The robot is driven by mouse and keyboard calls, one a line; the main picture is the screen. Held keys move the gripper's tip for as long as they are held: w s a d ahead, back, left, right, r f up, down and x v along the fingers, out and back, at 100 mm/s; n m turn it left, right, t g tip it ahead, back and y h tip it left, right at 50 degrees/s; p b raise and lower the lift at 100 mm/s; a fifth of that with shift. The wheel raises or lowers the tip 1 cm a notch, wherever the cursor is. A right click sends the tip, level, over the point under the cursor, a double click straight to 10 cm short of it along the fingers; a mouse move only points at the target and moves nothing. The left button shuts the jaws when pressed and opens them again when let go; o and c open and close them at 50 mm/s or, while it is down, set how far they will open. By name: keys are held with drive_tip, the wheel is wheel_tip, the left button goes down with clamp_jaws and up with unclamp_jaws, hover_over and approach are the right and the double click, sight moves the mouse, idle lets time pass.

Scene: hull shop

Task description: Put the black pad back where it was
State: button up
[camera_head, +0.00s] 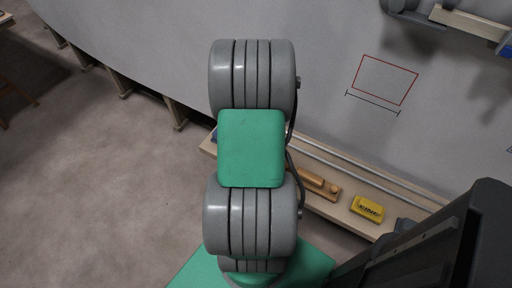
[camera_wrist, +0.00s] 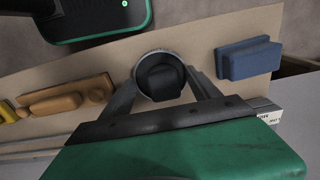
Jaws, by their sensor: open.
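A black rounded thing (camera_wrist: 160,80), which may be the black pad, shows between my fingers in the wrist view, inside a pale grey round rim. My gripper (camera_wrist: 162,80) is open, with one finger on each side of it. I cannot tell whether the fingers touch it. In the head view my arm hides my gripper and this spot. A dark grey piece (camera_head: 404,226) lies at the right end of the shelf, partly cut off by a dark body in front; I cannot tell what it is.
The wooden shelf (camera_head: 350,220) runs along the grey hull. It bears a yellow block marked FINE (camera_head: 368,208), a wooden tool (camera_head: 320,185) and a blue block (camera_wrist: 248,58). A red outline (camera_head: 385,79) is on the hull. Open floor (camera_head: 90,190) lies left.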

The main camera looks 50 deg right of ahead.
wheel_tip(320, 180, up, 12)
drive_tip(key=p, duration=0.1)
drive_tip(key=w+a+r+n+t, duration=0.15)
drive_tip(key=w+a+n, duration=0.3)
drive_tip(key=a, duration=0.45)
drive_tip(key=w+a+r+n+g, duration=0.1)
drive_tip(key=w+a+r+n, duration=0.2)
drive_tip(key=a+n, duration=0.35)
drive_tip(key=s+a+n, duration=0.1)
drive_tip(key=a+n, duration=0.2)
drive_tip(key=a, duration=0.4)
drive_tip(key=s+a+r+n+t, duration=0.1)
drive_tip(key=a+n, duration=0.2)
drive_tip(key=a, duration=0.5)
drive_tip(key=shift+s+a+r, duration=0.2)
drive_tip(key=shift+s, duration=0.2)
drive_tip(key=shift+t, duration=0.25)
